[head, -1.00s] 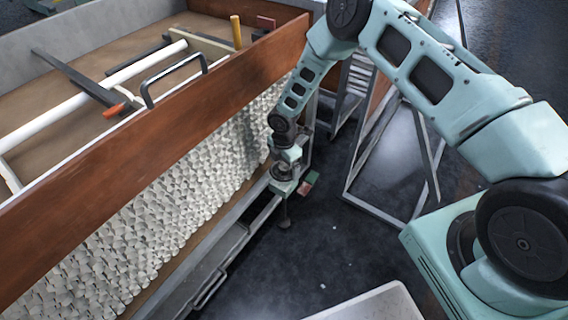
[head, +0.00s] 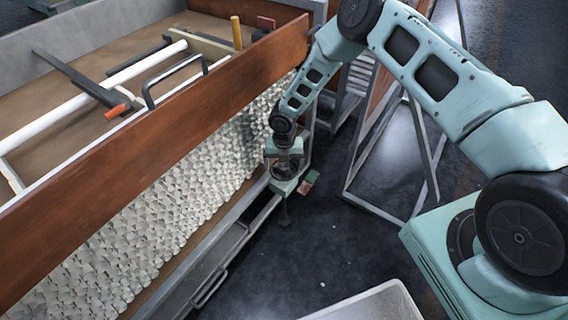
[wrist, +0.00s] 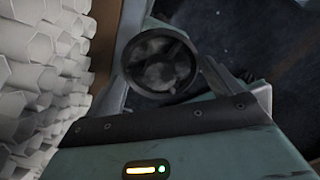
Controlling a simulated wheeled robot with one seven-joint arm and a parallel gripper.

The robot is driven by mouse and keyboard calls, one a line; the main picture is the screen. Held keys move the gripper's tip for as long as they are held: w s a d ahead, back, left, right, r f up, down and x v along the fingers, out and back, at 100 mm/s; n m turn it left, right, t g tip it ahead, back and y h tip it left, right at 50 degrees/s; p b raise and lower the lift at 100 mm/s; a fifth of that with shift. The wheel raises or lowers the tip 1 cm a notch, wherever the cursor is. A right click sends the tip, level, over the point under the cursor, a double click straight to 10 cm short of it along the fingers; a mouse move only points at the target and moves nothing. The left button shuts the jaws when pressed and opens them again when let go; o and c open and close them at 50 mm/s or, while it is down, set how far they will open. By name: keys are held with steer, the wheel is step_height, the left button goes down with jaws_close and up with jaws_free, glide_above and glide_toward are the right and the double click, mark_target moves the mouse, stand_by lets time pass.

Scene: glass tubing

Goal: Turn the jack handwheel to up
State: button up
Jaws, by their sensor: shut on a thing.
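The jack handwheel (wrist: 158,62) shows in the wrist view as a dark round rim with a mottled grey middle, between my grey fingers. My gripper (wrist: 165,72) is shut on it, with one finger on each side. In the head view my gripper (head: 284,183) points down beside the lower frame of the long bench, near its far end. There the handwheel is mostly hidden by my gripper and cannot be made out clearly. The wheel's turn angle cannot be read.
A wooden-sided bench (head: 120,160) with stacked white tubes (head: 150,240) below its rail stands close on the left. A grey metal stand (head: 385,205) is to the right. A pale tray (head: 375,305) is at the bottom. Dark floor lies open between them.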

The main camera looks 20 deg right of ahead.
mark_target(284, 166)
steer(key=shift+n, duration=0.6)
steer(key=o, duration=0.7)
step_height(284, 166, up, 12)
steer(key=p, duration=0.2)
stand_by(0.4)
